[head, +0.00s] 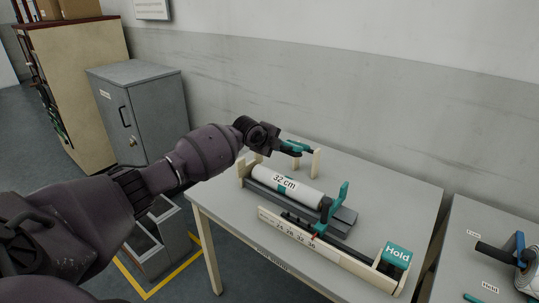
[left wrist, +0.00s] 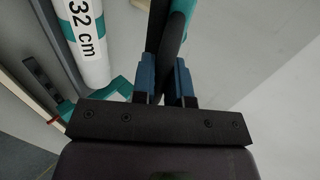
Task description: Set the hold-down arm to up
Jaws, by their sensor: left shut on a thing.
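The fixture on the grey table carries a white roll (head: 287,186) marked "32 cm", lying in its trough; the roll also shows at the upper left of the left wrist view (left wrist: 82,35). My left gripper (head: 283,146) is over the fixture's far end, beyond the roll. In the left wrist view its blue fingers (left wrist: 165,82) are shut on a dark bar (left wrist: 170,45) with teal beside it, which looks like the hold-down arm. In the head view a teal part (head: 297,146) sticks out beside the gripper, near a cream post (head: 316,163). My right gripper is not in view.
A second table (head: 480,215) stands at right. A grey cabinet (head: 148,105) stands behind my arm.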

